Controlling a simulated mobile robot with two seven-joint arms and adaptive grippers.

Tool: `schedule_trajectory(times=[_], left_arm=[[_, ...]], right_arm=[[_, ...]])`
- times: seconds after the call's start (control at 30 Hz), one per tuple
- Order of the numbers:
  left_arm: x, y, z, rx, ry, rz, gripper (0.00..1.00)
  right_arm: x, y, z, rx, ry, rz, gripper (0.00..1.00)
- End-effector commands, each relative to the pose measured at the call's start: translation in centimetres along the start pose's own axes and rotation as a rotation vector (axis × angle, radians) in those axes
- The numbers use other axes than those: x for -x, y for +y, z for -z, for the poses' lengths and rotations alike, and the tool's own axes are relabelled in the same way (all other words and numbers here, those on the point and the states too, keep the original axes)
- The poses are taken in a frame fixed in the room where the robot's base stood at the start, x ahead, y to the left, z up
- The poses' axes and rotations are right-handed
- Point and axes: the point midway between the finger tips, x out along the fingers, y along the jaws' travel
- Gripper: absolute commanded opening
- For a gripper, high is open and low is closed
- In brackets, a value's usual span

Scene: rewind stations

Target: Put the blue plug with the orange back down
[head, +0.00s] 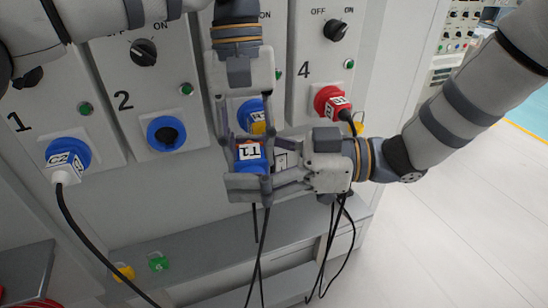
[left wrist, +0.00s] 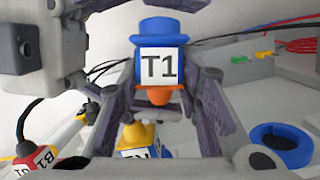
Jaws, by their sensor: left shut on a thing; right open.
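The blue plug with the orange back, labelled T1 (head: 250,153), is held off any socket in front of the panel. It also shows in the left wrist view (left wrist: 160,65), its orange part toward the camera. My left gripper (head: 246,148) reaches down from the top and is shut on this plug. My right gripper (head: 268,176) comes in from the right, open, its fingers close to the plug; whether they touch it is unclear.
Station 2 has an empty blue socket (head: 166,134). A blue plug C2 (head: 68,153) sits at station 1 and a red plug B1 (head: 331,103) at station 4. A yellow piece (head: 123,272) and a green piece (head: 158,263) are on the grey ledge (head: 205,262). Black cables hang below the grippers.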

Motion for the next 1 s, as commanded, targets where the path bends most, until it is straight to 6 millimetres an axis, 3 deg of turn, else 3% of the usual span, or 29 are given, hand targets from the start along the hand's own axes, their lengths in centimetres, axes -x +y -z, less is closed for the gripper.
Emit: schedule_trajectory(times=[0.23, 0.4, 0.47, 0.5, 0.57, 0.87, 1.0], left_arm=[[0.0, 0.0, 0.0, 0.0, 0.001, 0.0, 0.0], [0.0, 0.0, 0.0, 0.0, 0.001, -0.001, 0.0], [0.1, 0.0, 0.0, 0.0, 0.002, -0.001, 0.0], [0.1, 0.0, 0.1, 0.001, 0.003, -0.002, 0.39], [0.1, 0.0, 0.1, 0.001, 0.003, -0.002, 0.52], [0.1, 0.0, 0.0, 0.0, 0.002, -0.001, 0.55], [2.0, 0.1, 0.0, 0.001, 0.004, -0.003, 0.55]], right_arm=[[-0.1, 0.0, 0.0, 0.0, 0.0, -0.001, 0.69], [-0.1, -0.1, 0.0, -0.001, 0.001, 0.001, 0.3], [-0.1, -0.1, 0.0, -0.001, 0.001, 0.002, 0.29], [-0.1, -0.1, 0.1, -0.001, 0.002, 0.004, 0.29], [-0.1, -0.1, 0.1, 0.0, 0.002, 0.004, 0.29], [-0.1, 0.0, 0.1, 0.0, 0.001, 0.001, 0.29], [-0.1, 0.0, 0.1, 0.0, 0.001, 0.0, 0.29]])
